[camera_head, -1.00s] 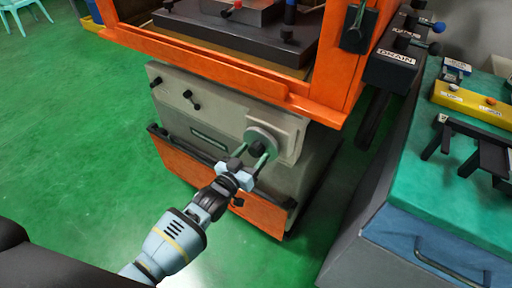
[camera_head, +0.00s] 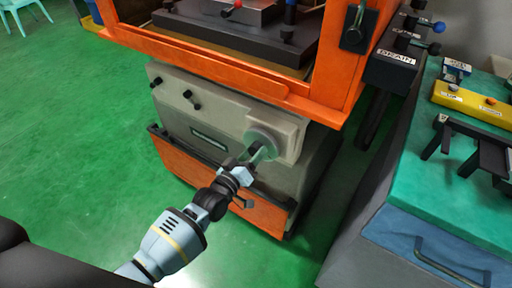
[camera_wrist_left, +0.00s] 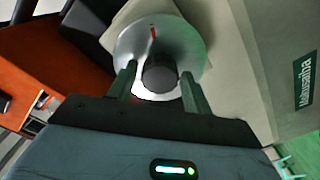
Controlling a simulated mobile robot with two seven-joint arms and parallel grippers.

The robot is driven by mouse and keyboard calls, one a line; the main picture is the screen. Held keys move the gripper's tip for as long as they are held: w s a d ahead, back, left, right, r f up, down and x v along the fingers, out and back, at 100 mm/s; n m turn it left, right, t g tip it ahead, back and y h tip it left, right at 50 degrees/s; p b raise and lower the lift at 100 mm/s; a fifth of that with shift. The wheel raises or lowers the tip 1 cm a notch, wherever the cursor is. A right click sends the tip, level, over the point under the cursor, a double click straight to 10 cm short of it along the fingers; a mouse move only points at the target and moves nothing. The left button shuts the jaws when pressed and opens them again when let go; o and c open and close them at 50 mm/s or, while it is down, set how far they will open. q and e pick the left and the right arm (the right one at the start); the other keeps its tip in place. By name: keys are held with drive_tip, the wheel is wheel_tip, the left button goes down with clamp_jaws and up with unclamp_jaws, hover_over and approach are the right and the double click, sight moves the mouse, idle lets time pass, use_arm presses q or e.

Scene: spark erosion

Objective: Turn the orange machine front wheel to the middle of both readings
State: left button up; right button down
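The front wheel (camera_head: 262,136) is a round grey-green disc on the front of the orange and beige machine (camera_head: 222,122). In the left wrist view the wheel (camera_wrist_left: 190,38) is a shiny disc with a red mark near its upper rim and a dark round knob (camera_wrist_left: 160,73) at its middle. My left gripper (camera_head: 258,152) is at the wheel, and its fingers partly hide it. In the wrist view its two fingers (camera_wrist_left: 158,80) stand apart on either side of the knob, with a gap on the left. The readings are not legible. My right gripper is not in view.
An orange frame ledge (camera_head: 225,74) juts out above the wheel. Two small black knobs (camera_head: 191,99) are at the upper left of the panel. A teal-topped bench (camera_head: 415,195) with a blue drawer stands at right. Green floor (camera_head: 80,140) is clear at left.

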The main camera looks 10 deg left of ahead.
use_arm(q)
drive_tip(key=shift+o, duration=1.1)
drive_tip(key=shift+p+v, duration=0.7)
drive_tip(key=shift+v, duration=0.7)
drive_tip(key=p+v, duration=0.1)
drive_tip(key=v, duration=0.4)
drive_tip(key=shift+p, duration=0.4)
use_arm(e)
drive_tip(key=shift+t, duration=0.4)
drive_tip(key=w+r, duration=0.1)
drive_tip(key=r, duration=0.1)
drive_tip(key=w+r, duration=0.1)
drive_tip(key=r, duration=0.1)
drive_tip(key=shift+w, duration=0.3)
